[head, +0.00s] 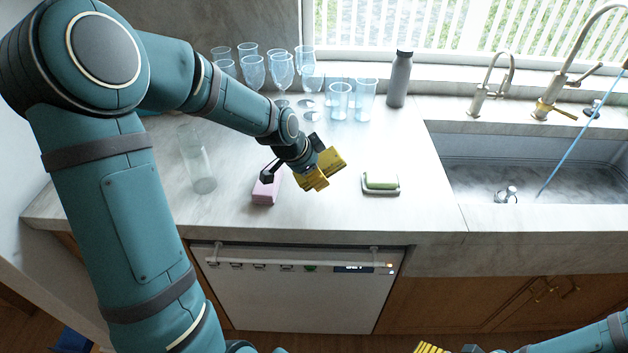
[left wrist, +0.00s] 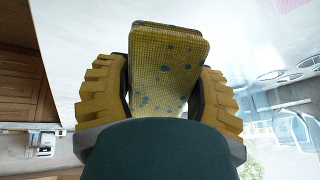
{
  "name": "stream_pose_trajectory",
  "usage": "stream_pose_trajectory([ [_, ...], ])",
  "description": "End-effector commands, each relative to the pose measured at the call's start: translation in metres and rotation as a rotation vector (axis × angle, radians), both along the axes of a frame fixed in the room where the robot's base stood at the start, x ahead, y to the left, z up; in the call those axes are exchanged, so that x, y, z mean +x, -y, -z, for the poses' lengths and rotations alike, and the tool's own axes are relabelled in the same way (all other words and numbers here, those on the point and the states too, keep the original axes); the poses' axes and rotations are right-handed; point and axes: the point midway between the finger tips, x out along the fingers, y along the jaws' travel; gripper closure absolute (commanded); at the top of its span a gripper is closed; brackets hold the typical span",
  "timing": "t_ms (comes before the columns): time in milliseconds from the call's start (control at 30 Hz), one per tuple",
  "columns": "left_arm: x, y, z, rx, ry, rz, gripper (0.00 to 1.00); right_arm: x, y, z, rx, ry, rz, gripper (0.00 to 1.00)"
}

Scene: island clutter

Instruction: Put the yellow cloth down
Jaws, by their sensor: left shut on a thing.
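The yellow cloth (left wrist: 165,70), folded into a thick pad with blue-grey dots, is held between the two yellow fingers of my left gripper (left wrist: 158,95) in the left wrist view. In the head view my left gripper (head: 318,174) is over the counter, between a pink block and a green sponge. The cloth is hard to tell from the yellow fingers there, and the gap below it cannot be judged. My right gripper (head: 432,348) shows only its yellow fingertips at the bottom edge of the head view.
The pink block (head: 266,190) lies just left of my left gripper; the green sponge (head: 380,181) sits on a small dish to its right. A clear tall glass (head: 198,165) stands at left. Several glasses (head: 282,70) and a grey bottle (head: 399,80) stand behind. The sink (head: 520,180) is at right.

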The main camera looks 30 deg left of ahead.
Motion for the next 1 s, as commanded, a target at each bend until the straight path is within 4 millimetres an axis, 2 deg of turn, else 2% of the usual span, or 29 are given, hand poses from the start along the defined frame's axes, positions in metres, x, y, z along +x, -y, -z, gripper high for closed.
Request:
stream_pose_trajectory([
  [33, -0.001, 0.0, 0.01, -0.002, -0.005, 0.001, 0.76, 0.0, 0.0, 0.003, 0.0, -0.001, 0.0, 0.1],
  [167, 0.0, 0.0, 0.025, -0.002, -0.003, 0.0, 0.76, -0.001, 0.0, 0.006, 0.0, -0.002, -0.002, 0.1],
  [667, 0.0, 0.0, 0.033, 0.0, -0.001, 0.0, 0.76, 0.0, 0.0, 0.012, 0.0, 0.001, -0.001, 0.1],
  [700, 0.0, 0.0, 0.033, 0.0, -0.001, 0.0, 0.32, 0.0, 0.0, 0.012, 0.0, 0.002, -0.002, 0.1],
  [767, 0.0, 0.0, 0.032, 0.0, -0.001, 0.0, 0.11, 0.0, 0.0, 0.011, 0.0, 0.001, -0.001, 0.1],
  [800, 0.0, 0.0, 0.032, 0.0, -0.001, 0.0, 0.07, 0.0, 0.0, 0.011, 0.0, 0.001, -0.001, 0.1],
  [1000, 0.0, 0.0, 0.032, 0.0, -0.001, 0.0, 0.07, 0.0, 0.0, 0.011, 0.0, 0.001, -0.001, 0.1],
])
